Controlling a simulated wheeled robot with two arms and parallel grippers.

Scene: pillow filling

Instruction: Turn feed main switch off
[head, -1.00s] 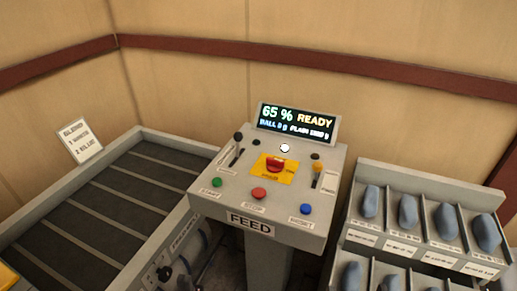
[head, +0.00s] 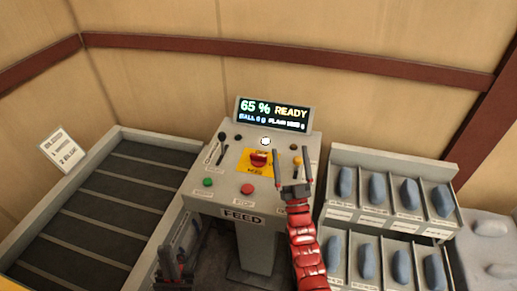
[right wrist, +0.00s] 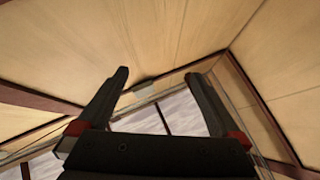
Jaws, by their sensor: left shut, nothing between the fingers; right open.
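The grey FEED panel (head: 215,188) stands in the middle of the head view. A red knob (head: 258,158) sits on a yellow plate (head: 247,170) at its centre; the lettering is too small to read for sure. My right gripper (head: 292,153) is open over the panel's right side, just right of the red knob, and apart from it in the picture. Its two spread fingers also show in the right wrist view (right wrist: 158,80), with nothing between them. My left gripper (head: 183,248) is shut and empty, low in front of the panel's left side.
The display (head: 272,114) reads 65 % READY. A black lever (head: 222,145), a green button (head: 208,182) and a red button (head: 247,189) are on the panel. A dark conveyor (head: 95,215) lies left. Racks of blue-grey pieces (head: 390,160) stand right.

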